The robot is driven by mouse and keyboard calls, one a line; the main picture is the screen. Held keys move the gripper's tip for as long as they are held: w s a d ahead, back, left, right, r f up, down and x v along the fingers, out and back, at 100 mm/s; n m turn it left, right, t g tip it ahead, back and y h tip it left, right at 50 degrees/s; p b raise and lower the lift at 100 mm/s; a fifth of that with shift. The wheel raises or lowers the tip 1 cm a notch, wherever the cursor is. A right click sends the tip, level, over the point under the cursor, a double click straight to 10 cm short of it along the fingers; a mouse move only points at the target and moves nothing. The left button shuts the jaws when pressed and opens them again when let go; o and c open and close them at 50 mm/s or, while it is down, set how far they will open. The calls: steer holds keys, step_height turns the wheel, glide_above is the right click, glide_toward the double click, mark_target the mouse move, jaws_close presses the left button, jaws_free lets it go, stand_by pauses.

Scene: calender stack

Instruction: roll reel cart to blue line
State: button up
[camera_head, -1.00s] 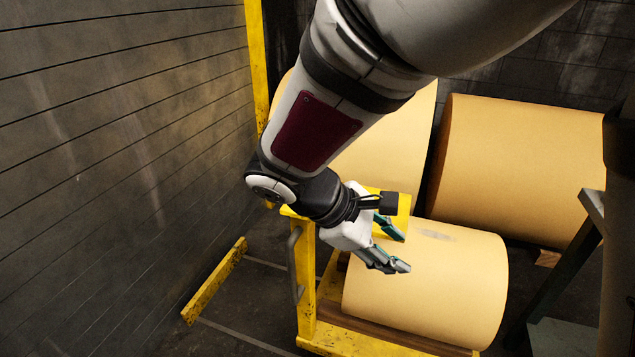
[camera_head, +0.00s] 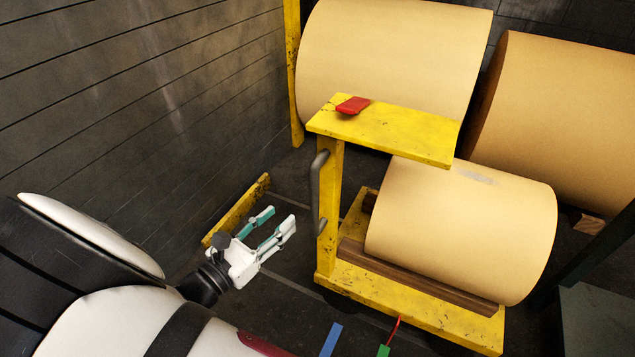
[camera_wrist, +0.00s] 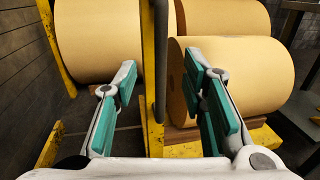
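The yellow reel cart (camera_head: 401,305) stands on the floor right of centre in the head view, with a tan paper reel (camera_head: 460,230) lying on its deck. A grey vertical handle (camera_head: 318,190) is on the cart's left post. A red block (camera_head: 352,105) sits on the cart's yellow top plate (camera_head: 400,132). A piece of blue line (camera_head: 331,340) shows on the floor at the bottom edge. My gripper (camera_head: 277,224) is open and empty, left of the handle and apart from it. In the wrist view the handle (camera_wrist: 160,55) shows between the open fingers (camera_wrist: 165,98).
Two larger reels (camera_head: 390,60) (camera_head: 570,115) stand behind the cart. A yellow floor bar (camera_head: 236,210) lies by the plank wall (camera_head: 130,90) at left. A green patch (camera_head: 383,351) is near the blue line. A grey-green structure (camera_head: 598,315) stands at right.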

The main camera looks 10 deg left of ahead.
mark_target(312, 190)
steer(key=b+x, duration=0.1)
steer(key=x, duration=1.2)
steer(key=shift+d+b, duration=0.15)
steer(key=shift+b, duration=0.2)
jaws_close()
